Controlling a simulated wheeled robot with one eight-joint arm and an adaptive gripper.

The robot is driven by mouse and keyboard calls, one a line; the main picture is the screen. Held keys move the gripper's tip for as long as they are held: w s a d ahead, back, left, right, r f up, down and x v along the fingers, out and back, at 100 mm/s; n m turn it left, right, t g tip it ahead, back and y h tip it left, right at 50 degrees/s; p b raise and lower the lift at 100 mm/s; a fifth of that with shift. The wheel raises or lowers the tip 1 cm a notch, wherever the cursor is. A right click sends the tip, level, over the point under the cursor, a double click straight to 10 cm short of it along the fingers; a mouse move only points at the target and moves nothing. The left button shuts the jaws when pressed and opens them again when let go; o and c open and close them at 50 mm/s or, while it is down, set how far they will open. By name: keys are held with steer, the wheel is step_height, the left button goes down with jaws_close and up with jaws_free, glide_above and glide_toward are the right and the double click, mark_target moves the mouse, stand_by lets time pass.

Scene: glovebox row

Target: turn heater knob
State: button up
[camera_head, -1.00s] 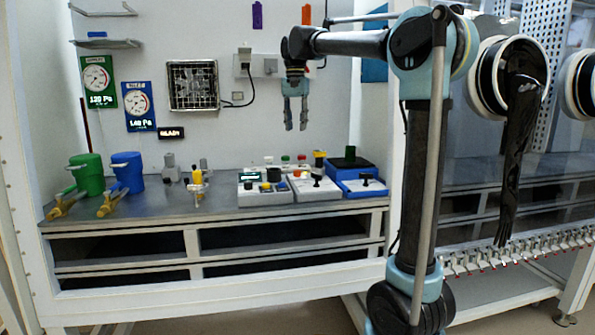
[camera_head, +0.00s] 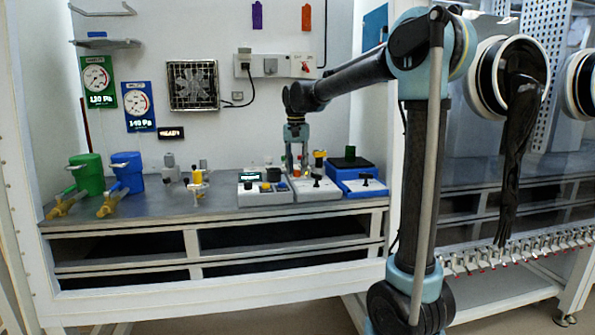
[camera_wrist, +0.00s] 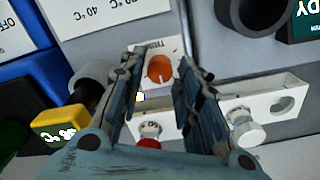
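An orange round knob (camera_wrist: 159,68) with a slot-like mark sits on a white plate with partly hidden lettering, in the upper middle of the wrist view. I take it for the heater knob, but its label is not fully readable. My gripper (camera_wrist: 160,78) is open, with one finger to either side of the knob in that view; contact cannot be told. In the head view, my gripper (camera_head: 297,168) points down over the back of the white middle device (camera_head: 318,192). The knob is too small to make out clearly there.
A red-and-white knob (camera_wrist: 150,134) and a white knob (camera_wrist: 245,128) lie close to the fingers. A blue device (camera_head: 362,190) stands right of the middle one. Green (camera_head: 88,174) and blue (camera_head: 127,173) containers stand far left.

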steer(key=shift+f, duration=0.45)
jaws_close()
